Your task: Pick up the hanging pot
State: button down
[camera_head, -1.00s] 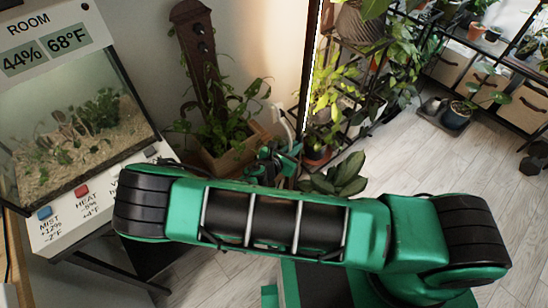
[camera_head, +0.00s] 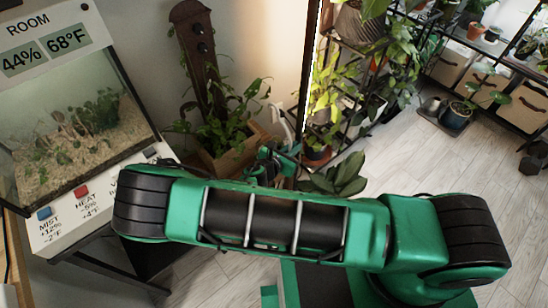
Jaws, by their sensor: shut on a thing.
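My gripper (camera_head: 275,163) shows small just beyond my green arm, low in front of the wall corner. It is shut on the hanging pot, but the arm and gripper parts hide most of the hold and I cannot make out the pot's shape. A white curved piece (camera_head: 284,122) shows just above the gripper. I cannot tell whether it belongs to the pot. A wooden planter box (camera_head: 232,160) with trailing green leaves stands just left of the gripper, below a tall dark wooden board (camera_head: 200,62).
A glass terrarium (camera_head: 75,140) on a stand is at the left. A dark plant rack (camera_head: 345,120) stands right of the gripper. A broad-leaved plant (camera_head: 338,180) is close at the right. Pale wooden floor (camera_head: 420,170) is clear farther right.

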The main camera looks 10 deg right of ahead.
jog(key=shift+r, duration=8.9)
notch_tip(320, 180, down, 18)
jog(key=shift+s+r+m+g+h, duration=0.2)
jog(key=shift+m+g+h, duration=0.1)
jog(key=shift+m+g, duration=0.1)
jog(key=shift+a, duration=0.1)
jog(key=c, duration=1.9)
grip_release()
jog(key=shift+f, duration=0.1)
jog(key=shift+c, duration=0.2)
jog(key=shift+o, duration=0.2)
